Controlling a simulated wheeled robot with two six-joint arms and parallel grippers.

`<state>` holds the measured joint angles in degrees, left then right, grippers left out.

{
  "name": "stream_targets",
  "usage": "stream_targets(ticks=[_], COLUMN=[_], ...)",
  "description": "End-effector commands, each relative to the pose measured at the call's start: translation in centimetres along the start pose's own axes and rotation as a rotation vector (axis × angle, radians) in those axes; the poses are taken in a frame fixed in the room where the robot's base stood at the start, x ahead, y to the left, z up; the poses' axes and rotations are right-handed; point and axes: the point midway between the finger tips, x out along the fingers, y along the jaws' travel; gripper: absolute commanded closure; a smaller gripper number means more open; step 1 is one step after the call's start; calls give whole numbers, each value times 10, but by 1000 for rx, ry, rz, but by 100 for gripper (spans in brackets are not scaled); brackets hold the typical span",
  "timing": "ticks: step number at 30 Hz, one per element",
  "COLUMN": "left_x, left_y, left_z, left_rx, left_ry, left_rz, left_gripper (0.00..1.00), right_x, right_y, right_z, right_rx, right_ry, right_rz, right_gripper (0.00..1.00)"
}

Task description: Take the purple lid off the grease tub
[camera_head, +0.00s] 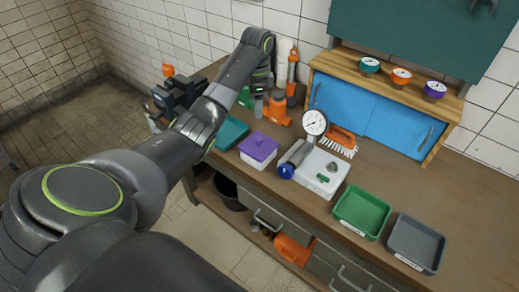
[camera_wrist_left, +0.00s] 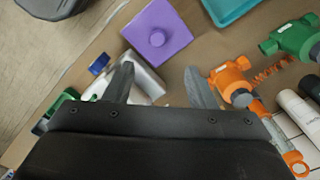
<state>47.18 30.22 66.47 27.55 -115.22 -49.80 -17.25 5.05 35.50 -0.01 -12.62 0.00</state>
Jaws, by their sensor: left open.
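The purple lid (camera_head: 259,146) sits on the grease tub on the bench, left of the dial gauge. In the left wrist view the purple lid (camera_wrist_left: 174,21) shows from above, with a round knob at its middle. My left gripper (camera_head: 259,104) is beyond the lid, above the back of the bench near the orange tool. Its two fingers (camera_wrist_left: 160,80) are apart with nothing held between them; the lid lies past the fingertips. My right gripper is not in view.
A teal tray (camera_head: 231,134) lies left of the tub. A pressure gauge (camera_head: 315,122) and white box (camera_head: 322,172) stand to its right. Green (camera_head: 362,211) and grey trays (camera_head: 416,244) are at the right. An orange tool (camera_head: 277,109) stands behind; a blue cabinet (camera_head: 375,115) backs the bench.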

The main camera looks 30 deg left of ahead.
Motion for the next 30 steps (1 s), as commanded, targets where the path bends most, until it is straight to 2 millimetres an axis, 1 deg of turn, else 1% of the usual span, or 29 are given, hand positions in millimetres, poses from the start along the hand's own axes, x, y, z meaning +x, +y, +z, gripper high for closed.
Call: stream_targets(ticks=[1, 16, 17, 18, 23, 28, 30], left_x=[12, 66, 68, 73, 86, 108, 120], left_y=[0, 0, 1, 1, 1, 5, 5], left_z=[0, 0, 0, 0, -1, -4, -4], left_rx=[0, -1, -1, -1, 0, -1, -1], left_ry=[0, 0, -1, -2, 0, -1, -2], left_rz=[0, 0, 3, 4, 2, 5, 4], left_gripper=[49, 49, 49, 49, 49, 49, 49], right_x=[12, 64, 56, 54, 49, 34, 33], right_y=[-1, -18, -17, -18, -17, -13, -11], right_z=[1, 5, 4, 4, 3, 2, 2], right_rx=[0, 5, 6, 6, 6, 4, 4], right_ry=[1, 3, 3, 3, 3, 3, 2], right_rz=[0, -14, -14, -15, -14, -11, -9], right_gripper=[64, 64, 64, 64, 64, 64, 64])
